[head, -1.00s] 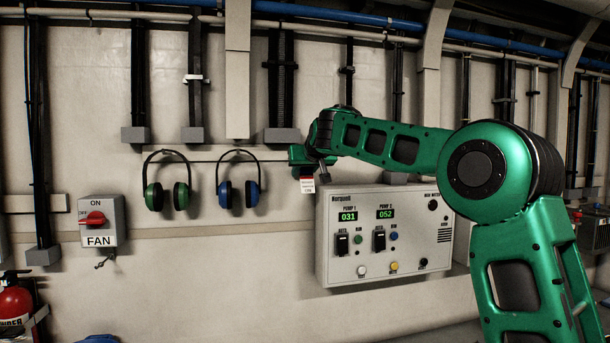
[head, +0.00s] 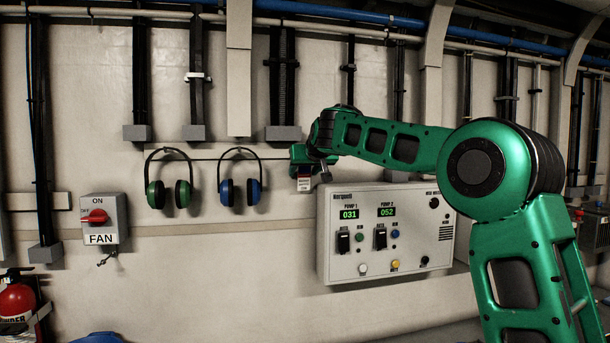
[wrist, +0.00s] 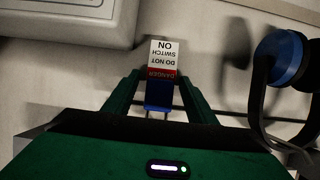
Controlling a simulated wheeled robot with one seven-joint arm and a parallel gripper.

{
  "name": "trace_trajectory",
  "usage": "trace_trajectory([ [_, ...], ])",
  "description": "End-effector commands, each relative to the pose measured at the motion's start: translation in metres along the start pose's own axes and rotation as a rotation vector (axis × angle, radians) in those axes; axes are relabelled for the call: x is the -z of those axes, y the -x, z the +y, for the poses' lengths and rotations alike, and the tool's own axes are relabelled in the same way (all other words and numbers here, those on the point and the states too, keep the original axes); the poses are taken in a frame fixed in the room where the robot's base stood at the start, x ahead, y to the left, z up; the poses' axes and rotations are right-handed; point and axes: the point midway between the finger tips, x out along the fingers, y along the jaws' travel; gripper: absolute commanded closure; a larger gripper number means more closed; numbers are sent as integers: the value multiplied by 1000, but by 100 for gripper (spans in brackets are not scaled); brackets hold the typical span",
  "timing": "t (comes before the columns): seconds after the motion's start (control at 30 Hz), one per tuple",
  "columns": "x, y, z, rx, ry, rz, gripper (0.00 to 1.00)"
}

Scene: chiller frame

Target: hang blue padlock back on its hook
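The blue padlock (wrist: 158,96) sits between the green fingers of my gripper (wrist: 160,88) in the wrist view. The fingertips press close on both sides of it. Its shackle shows on the gripper side, and a red and white danger tag (wrist: 163,55) hangs from it. In the head view my gripper (head: 303,160) is at the wall, at the right end of the thin rail, with the tag below it. The padlock body is hard to make out there. The padlock's hook is hidden behind my gripper, so I cannot tell whether the shackle touches it.
Green earmuffs (head: 168,193) and blue earmuffs (head: 240,191) hang on the rail to the left. The blue pair also shows close by in the wrist view (wrist: 284,58). A pump control box (head: 385,235) juts from the wall just below right. A fan switch (head: 99,222) is far left.

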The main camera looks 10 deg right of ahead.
Motion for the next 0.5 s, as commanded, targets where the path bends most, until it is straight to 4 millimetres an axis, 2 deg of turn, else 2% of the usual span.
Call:
trace_trajectory([
  [0.27,1,6,0,0,1,1,49],
  [0.5,1,42,0,-1,2,2,49],
])
